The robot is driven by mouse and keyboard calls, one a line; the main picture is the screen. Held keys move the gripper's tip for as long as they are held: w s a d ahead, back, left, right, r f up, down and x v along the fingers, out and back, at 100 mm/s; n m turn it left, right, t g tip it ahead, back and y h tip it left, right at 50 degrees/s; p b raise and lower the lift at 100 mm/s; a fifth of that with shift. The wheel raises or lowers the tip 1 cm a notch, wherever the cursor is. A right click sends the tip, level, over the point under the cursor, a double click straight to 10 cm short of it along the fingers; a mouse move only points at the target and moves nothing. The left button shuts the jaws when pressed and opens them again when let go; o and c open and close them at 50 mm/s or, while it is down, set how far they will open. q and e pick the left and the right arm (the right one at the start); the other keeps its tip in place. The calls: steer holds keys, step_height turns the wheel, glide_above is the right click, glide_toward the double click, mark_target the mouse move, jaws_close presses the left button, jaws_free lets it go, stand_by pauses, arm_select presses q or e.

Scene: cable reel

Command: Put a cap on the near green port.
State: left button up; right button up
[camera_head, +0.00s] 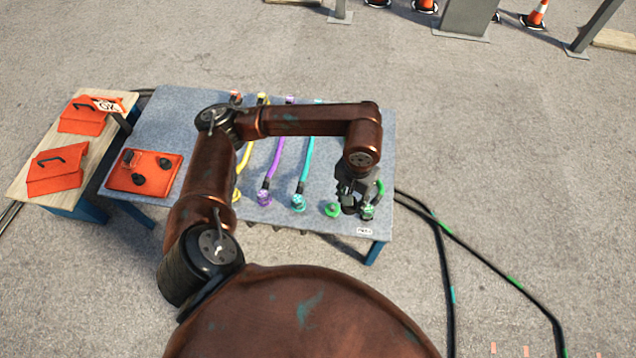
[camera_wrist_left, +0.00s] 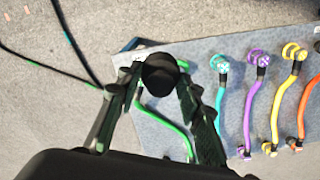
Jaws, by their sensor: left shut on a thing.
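My left gripper (camera_head: 352,203) is at the near right of the grey table, among the green fittings. In the left wrist view the gripper (camera_wrist_left: 160,86) is shut on a round black cap (camera_wrist_left: 160,75), held between its fingertips. One green fitting (camera_head: 332,210) lies just left of the gripper in the head view. Another green fitting (camera_head: 368,212) shows just right of it. A green cable (camera_wrist_left: 165,121) runs beneath the cap in the wrist view. The cap hides what lies directly under it, so I cannot tell whether it touches a port. My right gripper is out of view.
Turquoise (camera_head: 306,165), purple (camera_head: 273,165) and yellow (camera_head: 245,157) cables lie left of the gripper. An orange tray (camera_head: 118,180) with black caps sits at the table's left. Orange boxes (camera_head: 57,170) stand on a side table. Black cables lie on the ground at right.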

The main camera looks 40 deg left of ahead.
arm_select(q)
steer(key=w+a+f+n, duration=0.1)
steer(key=w+f+n, duration=0.4)
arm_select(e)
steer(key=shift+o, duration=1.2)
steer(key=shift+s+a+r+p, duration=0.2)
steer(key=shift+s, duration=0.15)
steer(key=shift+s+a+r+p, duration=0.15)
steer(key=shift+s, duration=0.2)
arm_select(q)
steer(key=n, duration=1.2)
glide_above(332, 207)
step_height(332, 207, down, 18)
step_height(332, 207, down, 7)
steer(key=b, duration=0.3)
steer(key=shift+a+r, duration=0.15)
steer(key=shift+r, duration=0.05)
steer(key=shift+w+f+b, duration=0.1)
steer(key=shift+f+b, duration=0.35)
steer(key=shift+f, duration=0.15)
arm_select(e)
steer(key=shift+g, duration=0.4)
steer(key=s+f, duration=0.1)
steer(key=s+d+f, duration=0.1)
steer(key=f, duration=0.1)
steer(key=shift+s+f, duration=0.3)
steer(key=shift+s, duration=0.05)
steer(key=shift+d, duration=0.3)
